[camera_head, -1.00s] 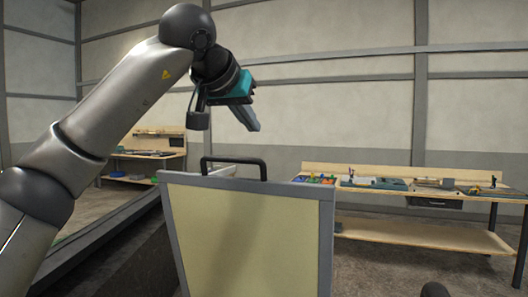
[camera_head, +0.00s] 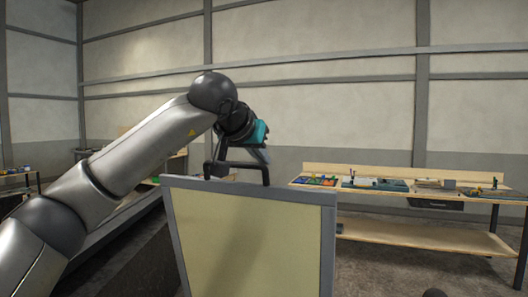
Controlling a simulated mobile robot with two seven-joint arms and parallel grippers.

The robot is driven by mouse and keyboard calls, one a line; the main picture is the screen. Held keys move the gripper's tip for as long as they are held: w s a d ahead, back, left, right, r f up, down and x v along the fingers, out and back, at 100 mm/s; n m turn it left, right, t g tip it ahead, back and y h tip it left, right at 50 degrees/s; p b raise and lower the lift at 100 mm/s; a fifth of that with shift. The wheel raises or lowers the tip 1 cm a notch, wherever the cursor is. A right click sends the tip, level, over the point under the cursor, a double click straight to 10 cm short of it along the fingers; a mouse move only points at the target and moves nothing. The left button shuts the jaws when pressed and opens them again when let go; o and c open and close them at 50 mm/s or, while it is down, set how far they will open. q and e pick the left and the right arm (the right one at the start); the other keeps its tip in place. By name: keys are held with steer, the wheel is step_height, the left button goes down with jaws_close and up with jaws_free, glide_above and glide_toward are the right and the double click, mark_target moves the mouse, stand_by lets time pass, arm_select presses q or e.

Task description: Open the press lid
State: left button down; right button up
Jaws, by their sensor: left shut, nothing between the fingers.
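The press lid (camera_head: 255,245) is a pale yellow panel in a grey frame, standing raised and steeply tilted in front of me. Its black handle (camera_head: 240,164) is on the top edge. My left arm comes in from the left, and my left gripper (camera_head: 262,157) is shut and empty, right at the handle near its right end. It overlaps the handle in the picture; I cannot tell whether they touch. The rest of the press behind the lid is mostly hidden. My right gripper is not in view.
A wooden workbench (camera_head: 430,236) with coloured bins (camera_head: 318,181) and tools stands behind on the right. Another bench (camera_head: 18,182) shows at the far left. The floor right of the lid is open.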

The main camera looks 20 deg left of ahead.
arm_select(q)
steer(key=shift+s+f, duration=0.1)
steer(key=shift+s, duration=0.15)
